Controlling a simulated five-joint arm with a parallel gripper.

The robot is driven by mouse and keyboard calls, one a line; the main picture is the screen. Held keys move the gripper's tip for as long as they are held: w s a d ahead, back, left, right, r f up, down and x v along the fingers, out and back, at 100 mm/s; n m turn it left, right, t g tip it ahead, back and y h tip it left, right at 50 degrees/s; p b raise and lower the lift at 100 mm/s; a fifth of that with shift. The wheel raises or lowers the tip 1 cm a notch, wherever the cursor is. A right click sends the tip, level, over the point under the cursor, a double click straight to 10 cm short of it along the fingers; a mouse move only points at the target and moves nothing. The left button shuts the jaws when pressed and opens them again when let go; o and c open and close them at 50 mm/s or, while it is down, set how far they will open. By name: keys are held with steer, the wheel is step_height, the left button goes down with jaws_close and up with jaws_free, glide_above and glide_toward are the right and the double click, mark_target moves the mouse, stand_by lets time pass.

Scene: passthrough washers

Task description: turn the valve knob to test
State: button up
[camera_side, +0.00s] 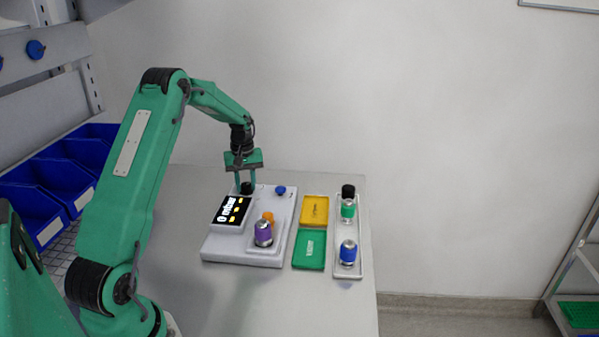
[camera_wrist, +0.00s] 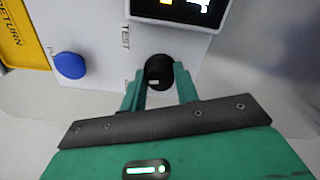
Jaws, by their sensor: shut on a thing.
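The black valve knob (camera_wrist: 159,70) sits on the white panel of the test unit (camera_side: 220,250). A small pale mark shows on the knob at its side nearest my gripper. The printed TEST label (camera_wrist: 125,37) is beside the knob, up and to the left in the wrist view. My gripper (camera_wrist: 159,88) points down with one finger on each side of the knob and is shut on it. In the side view my gripper (camera_side: 245,186) is at the unit's back left, and its fingers partly hide the knob. Another label near the left finger is mostly covered.
A lit display (camera_side: 232,210) is close to the knob. A blue button (camera_side: 281,189) is right of it. A purple-and-silver part (camera_side: 263,234) stands on the unit, by an orange one (camera_side: 268,217). Yellow (camera_side: 315,200) and green (camera_side: 309,262) trays and a white rack (camera_side: 347,271) stand right.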

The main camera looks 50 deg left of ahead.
mark_target(245, 184)
steer(key=m, duration=0.5)
steer(key=shift+m, duration=0.3)
steer(key=m, duration=0.5)
steer(key=shift+a+r+m, duration=0.1)
steer(key=shift+m, duration=0.3)
steer(key=o, duration=1)
steer(key=shift+c, duration=0.2)
steer(key=shift+r, duration=3.9)
